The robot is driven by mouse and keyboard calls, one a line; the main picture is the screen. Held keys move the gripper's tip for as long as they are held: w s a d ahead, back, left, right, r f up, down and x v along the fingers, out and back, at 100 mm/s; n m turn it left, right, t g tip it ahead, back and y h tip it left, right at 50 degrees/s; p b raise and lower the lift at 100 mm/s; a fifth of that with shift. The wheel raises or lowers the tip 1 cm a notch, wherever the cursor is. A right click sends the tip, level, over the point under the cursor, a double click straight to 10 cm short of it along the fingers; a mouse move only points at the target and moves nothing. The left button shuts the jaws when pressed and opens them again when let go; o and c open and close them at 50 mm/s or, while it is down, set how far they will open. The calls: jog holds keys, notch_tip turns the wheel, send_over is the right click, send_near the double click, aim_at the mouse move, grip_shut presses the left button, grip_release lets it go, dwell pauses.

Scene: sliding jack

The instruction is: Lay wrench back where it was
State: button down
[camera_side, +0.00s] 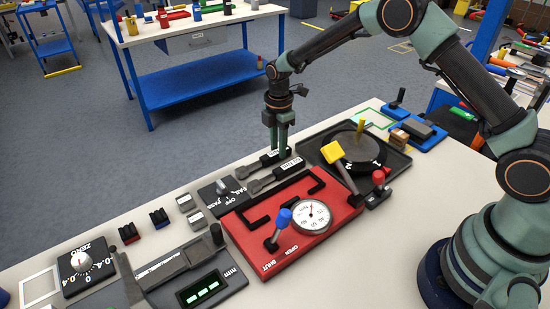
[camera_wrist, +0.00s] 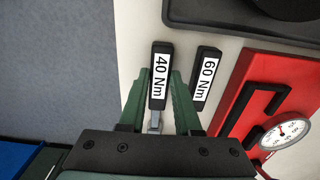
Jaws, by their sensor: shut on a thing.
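My gripper (camera_side: 280,145) points down over the white bench. In the wrist view its green fingers (camera_wrist: 158,90) are on either side of a black handle labelled 40 Nm, and they are shut on this 40 Nm wrench (camera_wrist: 161,58). In the side view the same wrench (camera_side: 258,162) lies low over the bench; I cannot tell whether it touches the surface. A second wrench, labelled 60 Nm (camera_wrist: 206,72), lies beside it, roughly parallel and apart from my fingers. It also shows in the side view (camera_side: 271,177), nearer the red plate.
A red plate (camera_side: 251,246) with a black slot, gauge and blue-knobbed lever is close by. A dark tray (camera_side: 397,162) with a round turntable stands right. A PASS/FAIL switch box (camera_side: 223,193) is left of the wrenches. The bench's back edge runs just behind them.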

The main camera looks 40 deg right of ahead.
jog(key=c, duration=0.6)
grip_release()
jog(key=shift+f, duration=0.15)
jog(key=s+d+r+m+t, duration=0.1)
jog(key=s+r+m, duration=0.1)
jog(key=r, duration=0.8)
jog(key=s+d+r+m, duration=0.1)
jog(key=s+r+m, duration=0.1)
jog(key=r, duration=0.8)
jog(key=s+d+r+m+t, duration=0.1)
jog(key=s+r+m+t, duration=0.1)
jog(key=s+m, duration=0.5)
jog(key=s+d+r+m+t, duration=0.1)
jog(key=s+d+m+t, duration=0.1)
jog(key=s+m, duration=0.5)
jog(key=shift+s+d+r+t, duration=0.2)
jog(key=shift+s+r+t, duration=0.15)
jog(key=shift+s, duration=1.9)
